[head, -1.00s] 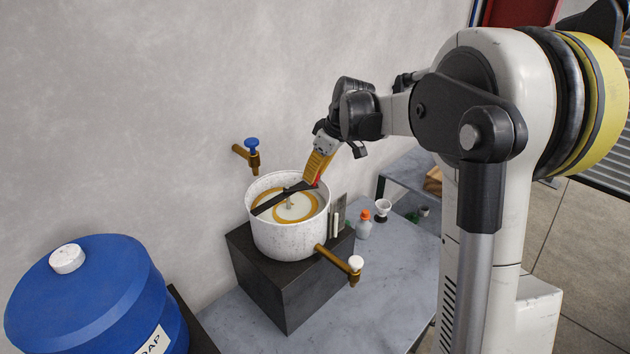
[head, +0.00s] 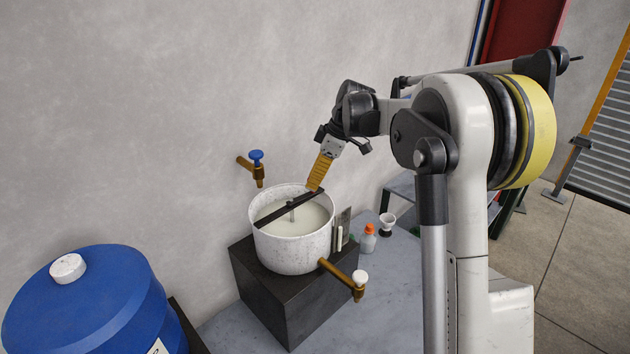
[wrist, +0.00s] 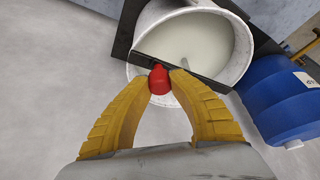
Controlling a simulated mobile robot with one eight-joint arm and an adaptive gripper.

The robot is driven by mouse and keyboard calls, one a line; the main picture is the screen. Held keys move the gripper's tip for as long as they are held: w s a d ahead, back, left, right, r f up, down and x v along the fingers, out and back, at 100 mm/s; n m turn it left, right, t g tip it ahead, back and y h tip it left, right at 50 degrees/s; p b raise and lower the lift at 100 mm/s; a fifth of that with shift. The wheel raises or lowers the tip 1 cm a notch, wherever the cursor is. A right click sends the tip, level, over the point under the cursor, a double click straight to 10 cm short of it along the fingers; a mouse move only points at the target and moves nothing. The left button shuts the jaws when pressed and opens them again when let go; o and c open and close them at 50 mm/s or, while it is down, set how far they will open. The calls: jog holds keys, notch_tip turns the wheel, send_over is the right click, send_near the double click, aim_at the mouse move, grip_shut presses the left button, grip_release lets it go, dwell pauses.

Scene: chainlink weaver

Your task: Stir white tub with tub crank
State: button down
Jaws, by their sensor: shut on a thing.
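The white tub (head: 290,249) stands on a dark block and holds a pale, milky liquid (head: 304,218). It also shows in the wrist view (wrist: 243,52). The tub crank is a dark bar (head: 284,211) lying across the tub's top, with a thin shaft at the middle going down into the liquid. Its red knob (wrist: 159,80) stands at the bar's end near the rim. My gripper (wrist: 160,78) has its yellow fingers shut on the red knob, one finger on each side. In the head view the fingers hide most of the knob.
A blue drum (head: 85,300) stands at the lower left. A tap with a blue handle (head: 255,166) comes from the wall, and a tap with a white handle (head: 345,280) sticks out at the tub's front. A small orange-capped bottle (head: 368,240) is on the grey table.

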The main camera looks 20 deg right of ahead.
jog(key=shift+a, duration=0.1)
jog(key=c, duration=1.5)
grip_release()
jog(key=o, duration=0.4)
jog(key=shift+a, duration=0.15)
jog(key=shift+c, duration=0.2)
jog(key=shift+d+r, duration=0.1)
jog(key=shift+d, duration=0.1)
jog(key=v, duration=1.1)
jog(key=shift+r, duration=0.35)
jog(key=shift+s, duration=0.1)
